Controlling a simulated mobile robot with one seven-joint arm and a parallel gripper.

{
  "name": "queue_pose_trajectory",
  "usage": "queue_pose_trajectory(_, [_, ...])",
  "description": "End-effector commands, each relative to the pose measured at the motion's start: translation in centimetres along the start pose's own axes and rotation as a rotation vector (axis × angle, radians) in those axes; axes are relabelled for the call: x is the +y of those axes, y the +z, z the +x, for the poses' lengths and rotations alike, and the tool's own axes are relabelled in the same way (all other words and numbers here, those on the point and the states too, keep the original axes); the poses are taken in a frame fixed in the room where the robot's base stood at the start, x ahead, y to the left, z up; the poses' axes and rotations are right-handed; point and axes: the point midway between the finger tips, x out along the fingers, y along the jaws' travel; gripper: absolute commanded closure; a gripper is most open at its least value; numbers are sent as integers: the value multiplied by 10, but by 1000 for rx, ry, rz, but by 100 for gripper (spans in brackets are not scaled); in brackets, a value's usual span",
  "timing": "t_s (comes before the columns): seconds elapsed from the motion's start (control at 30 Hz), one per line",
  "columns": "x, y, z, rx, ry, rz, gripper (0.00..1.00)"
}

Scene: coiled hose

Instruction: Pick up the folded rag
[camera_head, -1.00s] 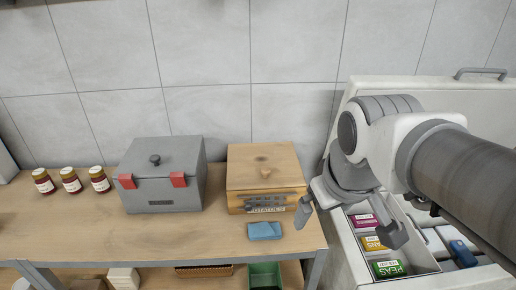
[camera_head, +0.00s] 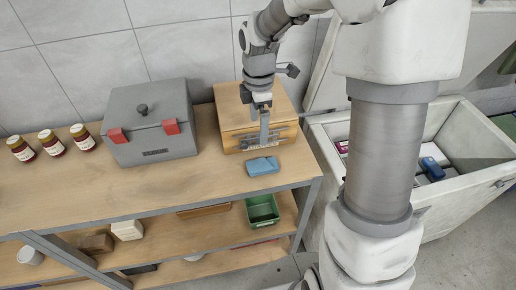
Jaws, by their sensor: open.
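The folded rag (camera_head: 263,166) is a small blue folded cloth. It lies flat on the wooden table top (camera_head: 190,205), near its right front edge and in front of the wooden box. My gripper (camera_head: 264,138) is open, with its fingers pointing down just behind and above the rag. One finger shows clearly against the front of the wooden box; the other is mostly hidden. No contact with the rag shows.
The wooden box (camera_head: 237,112) stands close behind the rag. A grey box (camera_head: 150,135) with red latches and several jars (camera_head: 52,143) stand to the left. A green bin (camera_head: 262,210) is on the lower shelf. An open white chest (camera_head: 460,128) is at right.

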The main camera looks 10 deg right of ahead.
Motion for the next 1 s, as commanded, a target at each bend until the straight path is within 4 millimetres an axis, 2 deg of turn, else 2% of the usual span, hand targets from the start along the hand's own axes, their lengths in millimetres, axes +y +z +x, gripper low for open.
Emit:
queue_pose_trajectory(0.4, [-1,-1,88,0,-6,0,0])
queue_pose_trajectory(0.53, [-1,-1,106,0,-3,0,0])
queue_pose_trajectory(0.77, [0,-2,119,0,-2,1,0])
queue_pose_trajectory(1.0, [1,-6,151,0,-3,1,0])
